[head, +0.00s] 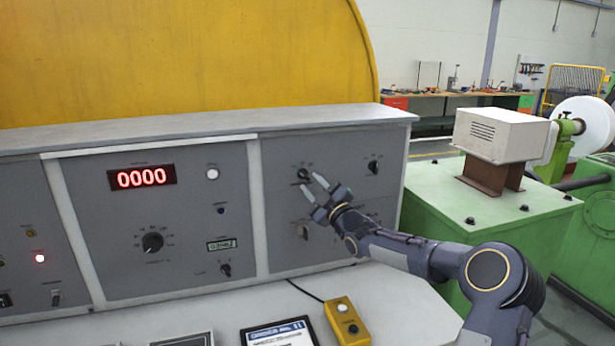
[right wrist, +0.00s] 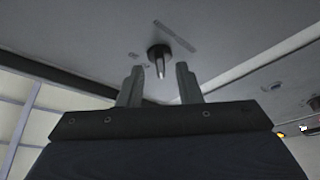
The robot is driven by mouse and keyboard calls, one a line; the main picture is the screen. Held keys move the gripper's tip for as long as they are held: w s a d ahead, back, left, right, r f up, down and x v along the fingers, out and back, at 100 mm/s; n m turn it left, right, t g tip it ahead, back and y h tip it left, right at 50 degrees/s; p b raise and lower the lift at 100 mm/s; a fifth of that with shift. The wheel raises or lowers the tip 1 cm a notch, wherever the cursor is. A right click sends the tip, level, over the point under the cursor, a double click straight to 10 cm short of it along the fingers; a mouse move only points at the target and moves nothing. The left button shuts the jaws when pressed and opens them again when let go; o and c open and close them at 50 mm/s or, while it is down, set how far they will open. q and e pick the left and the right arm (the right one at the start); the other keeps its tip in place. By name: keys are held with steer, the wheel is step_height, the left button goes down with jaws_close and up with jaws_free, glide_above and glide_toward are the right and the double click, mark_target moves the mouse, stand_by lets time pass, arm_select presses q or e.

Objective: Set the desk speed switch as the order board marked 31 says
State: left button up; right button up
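A dark rotary switch knob (head: 303,173) sits at the upper left of the right-hand grey desk panel; its labels are too small to read. My right gripper (head: 314,187) is open and empty, just to the right of and below this knob in the head view. In the right wrist view the knob (right wrist: 160,55) shows beyond the gap between my fingertips (right wrist: 158,80), apart from them. A board with a blue header (head: 280,332) lies on the desk top, cut off at the bottom; its number and lines are not clearly legible. My left gripper is out of view.
The middle panel has a red display (head: 142,177) reading 0000 and a larger dial (head: 152,242). Another knob (head: 373,167) is right of my gripper. A yellow box (head: 347,321) with a cable lies on the desk. A green machine (head: 490,215) stands at right.

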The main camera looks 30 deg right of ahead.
mark_target(304, 175)
steer(key=shift+p+x, duration=0.3)
steer(key=shift+x, duration=0.95)
jaws_close()
steer(key=shift+f+b, duration=0.15)
steer(key=shift+b, duration=0.3)
steer(key=shift+a+m+t+h+b, duration=0.15)
steer(key=shift+m+h+b, duration=0.9)
steer(key=shift+m+b, duration=1.2)
steer(key=shift+a+m+t+h+b, duration=0.1)
steer(key=shift+m+h+b, duration=0.9)
steer(key=shift+m+b, duration=1.25)
steer(key=shift+a+m+t+h+b, duration=0.15)
steer(key=shift+m+h+b, duration=1.25)
steer(key=shift+b, duration=1.4)
steer(key=shift+m, duration=0.5)
